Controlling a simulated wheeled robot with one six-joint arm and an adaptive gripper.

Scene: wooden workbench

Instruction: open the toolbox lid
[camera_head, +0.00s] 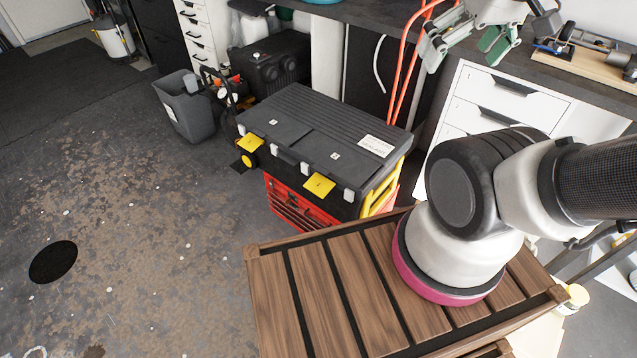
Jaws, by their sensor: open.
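The toolbox has a black ribbed lid (300,135) with a white label at its right end, and it looks closed and flat. Two yellow latches sit along its front edge, a left one (250,142) and a right one (320,185); I cannot tell whether they are fastened. Below the lid is a red drawer section (300,208). My gripper (464,48) is at the top right, up and to the right of the toolbox and apart from it. Its green-padded fingers are spread and hold nothing.
My arm stands on a slatted wooden bench (350,275) in front of the toolbox. A grey bin (186,105) and a black case (272,68) stand behind left. White drawers (510,95) and a dark worktop (590,85) are at right. The floor at left is mostly clear.

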